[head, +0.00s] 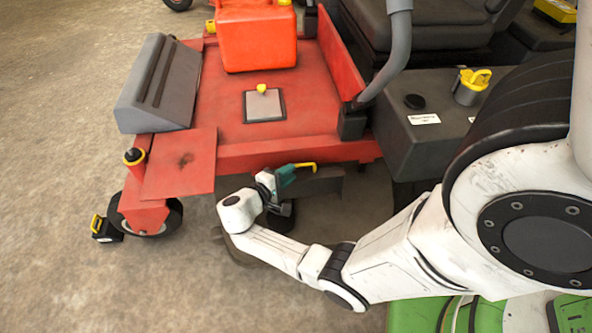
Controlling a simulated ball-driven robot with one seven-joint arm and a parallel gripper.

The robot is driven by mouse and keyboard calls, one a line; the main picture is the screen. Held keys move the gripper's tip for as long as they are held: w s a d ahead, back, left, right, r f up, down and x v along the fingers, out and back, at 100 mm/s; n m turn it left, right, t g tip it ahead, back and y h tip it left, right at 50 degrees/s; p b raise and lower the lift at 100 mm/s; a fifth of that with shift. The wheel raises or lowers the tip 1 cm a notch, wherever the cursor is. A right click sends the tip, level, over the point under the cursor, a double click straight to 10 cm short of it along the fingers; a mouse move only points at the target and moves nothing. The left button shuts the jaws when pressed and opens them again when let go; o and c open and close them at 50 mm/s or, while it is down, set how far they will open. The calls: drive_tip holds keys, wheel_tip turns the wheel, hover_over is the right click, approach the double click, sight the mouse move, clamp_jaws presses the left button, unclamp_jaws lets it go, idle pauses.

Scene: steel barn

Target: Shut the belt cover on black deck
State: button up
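A mower with a red platform (225,113) stands ahead. Below its front edge, a dark part (320,186) shows, perhaps the black deck, mostly hidden under the platform. I cannot tell for sure which part is the belt cover. A grey sloped panel with a dark slot (160,85) stands along the platform's left side. My gripper (285,178) is at the platform's front edge, low, beside a teal part and a yellow handle-like piece (305,166). Its fingers are too small and hidden to show whether they are open or touch it.
A red fuel can (256,38) stands on the platform. A red flap (180,162) lies above the front wheel (160,219). A yellow-black tape measure (104,229) is on the floor. A grey lever (390,50) and dark tank (430,127) are right. Floor at left is clear.

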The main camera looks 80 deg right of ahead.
sight(299, 166)
drive_tip(key=shift+b+x, duration=0.35)
drive_tip(key=shift+x, duration=1.8)
clamp_jaws()
